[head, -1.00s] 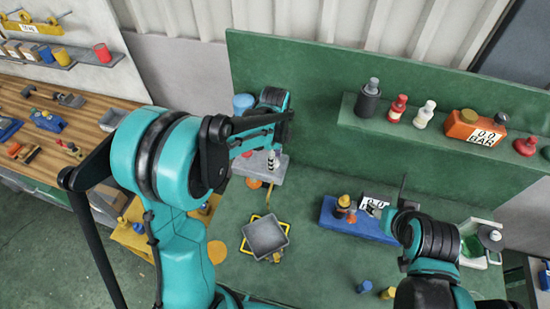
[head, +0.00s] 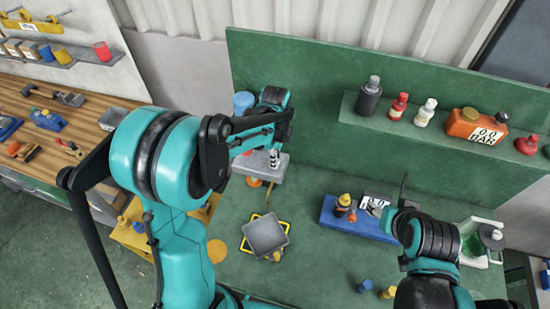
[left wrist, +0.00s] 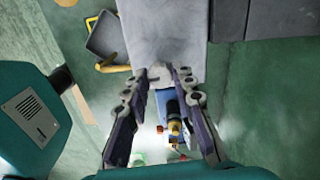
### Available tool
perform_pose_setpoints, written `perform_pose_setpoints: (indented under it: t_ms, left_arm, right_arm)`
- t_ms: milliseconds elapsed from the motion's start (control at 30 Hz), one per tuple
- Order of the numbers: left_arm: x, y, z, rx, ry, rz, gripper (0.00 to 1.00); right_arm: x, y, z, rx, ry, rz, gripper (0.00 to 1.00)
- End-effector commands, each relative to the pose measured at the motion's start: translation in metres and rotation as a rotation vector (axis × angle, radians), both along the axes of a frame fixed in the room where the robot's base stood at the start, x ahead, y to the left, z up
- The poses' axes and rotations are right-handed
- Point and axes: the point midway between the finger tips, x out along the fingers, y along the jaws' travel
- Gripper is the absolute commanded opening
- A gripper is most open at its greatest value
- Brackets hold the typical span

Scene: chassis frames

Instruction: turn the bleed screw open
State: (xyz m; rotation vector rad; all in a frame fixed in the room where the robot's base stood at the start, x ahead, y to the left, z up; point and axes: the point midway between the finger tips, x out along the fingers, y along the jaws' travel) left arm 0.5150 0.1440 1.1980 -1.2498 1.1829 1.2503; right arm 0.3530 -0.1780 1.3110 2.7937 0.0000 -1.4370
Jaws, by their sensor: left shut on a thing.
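My left gripper (head: 274,160) points down at the grey block (head: 266,174) at the foot of the green back panel. In the left wrist view its two dark fingers (left wrist: 161,73) stand on either side of a pale grey part of that block (left wrist: 179,42). They are shut on the bleed screw, which is too small and covered to make out. My right gripper (head: 374,208) is beside the blue block (head: 330,215), near a white display. Its fingers are too small to read.
A grey tray (head: 265,236) lies in front of the grey block. Green bench top between tray and blue block is clear.

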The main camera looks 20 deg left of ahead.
Motion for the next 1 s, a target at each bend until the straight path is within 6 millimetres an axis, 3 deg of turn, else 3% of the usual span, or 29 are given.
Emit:
perform_pose_setpoints:
  t_ms: [1000]
  left_arm:
    - [0.0,0.0,-0.001,0.001,-0.001,0.921,0.0]
  right_arm:
    - [0.0,0.0,-0.046,0.0,0.0,0.0,0.52]
